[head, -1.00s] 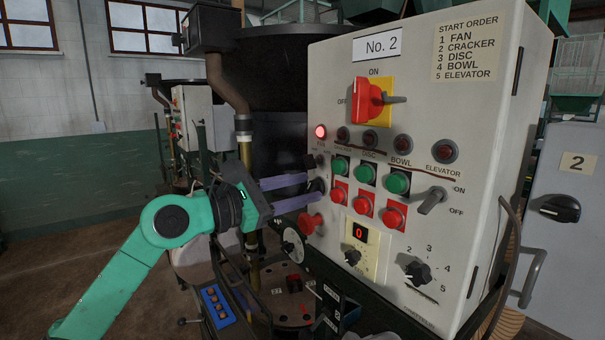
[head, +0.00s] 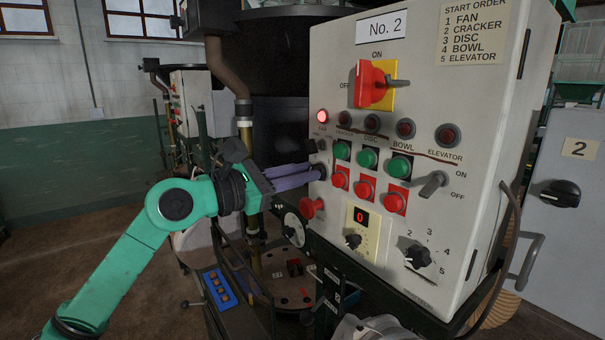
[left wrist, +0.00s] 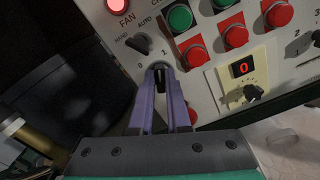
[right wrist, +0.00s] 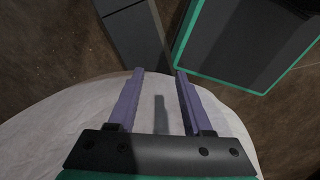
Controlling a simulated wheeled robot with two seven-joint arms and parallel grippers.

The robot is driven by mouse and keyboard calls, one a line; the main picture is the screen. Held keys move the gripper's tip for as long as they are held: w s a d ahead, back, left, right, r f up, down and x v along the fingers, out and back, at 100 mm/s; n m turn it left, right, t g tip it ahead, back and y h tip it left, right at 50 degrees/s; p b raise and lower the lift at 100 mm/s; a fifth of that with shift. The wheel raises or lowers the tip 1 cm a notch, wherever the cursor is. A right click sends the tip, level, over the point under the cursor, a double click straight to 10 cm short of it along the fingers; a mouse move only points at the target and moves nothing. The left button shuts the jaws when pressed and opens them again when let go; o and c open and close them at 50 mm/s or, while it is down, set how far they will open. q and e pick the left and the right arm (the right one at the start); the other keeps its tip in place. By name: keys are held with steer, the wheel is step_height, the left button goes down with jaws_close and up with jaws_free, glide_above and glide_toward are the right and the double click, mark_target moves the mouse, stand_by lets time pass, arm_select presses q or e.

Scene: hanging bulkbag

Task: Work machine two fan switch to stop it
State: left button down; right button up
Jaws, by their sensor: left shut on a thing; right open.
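The machine two control panel (head: 430,110) is a light grey box marked "No. 2". Its fan lamp (head: 322,116) glows red at the panel's left. My left gripper (head: 318,172) is at the panel's left side. In the left wrist view its purple fingers are shut on the black 0–1 fan switch (left wrist: 158,68), below the HAND/AUTO selector (left wrist: 138,43). The fingers hide much of the knob, so I cannot tell its exact setting. My right gripper (right wrist: 159,72) is open and empty, away from the panel.
Green buttons (head: 367,159) and red buttons (head: 364,187) lie just right of the fan switch. A red mushroom button (head: 312,208) sticks out below it. The right wrist view shows a pale rounded surface (right wrist: 60,135) under the right gripper.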

arm_select(q)
steer(key=n, duration=0.3)
steer(key=n+p, duration=0.1)
steer(key=n, duration=0.3)
steer(key=n+p, duration=0.1)
steer(key=n, duration=0.2)
steer(key=shift+w+a+r+n, duration=0.1)
steer(key=shift+w+a+n, duration=0.15)
steer(key=shift+n, duration=0.05)
stand_by(0.4)
steer(key=c, duration=0.9)
jaws_free()
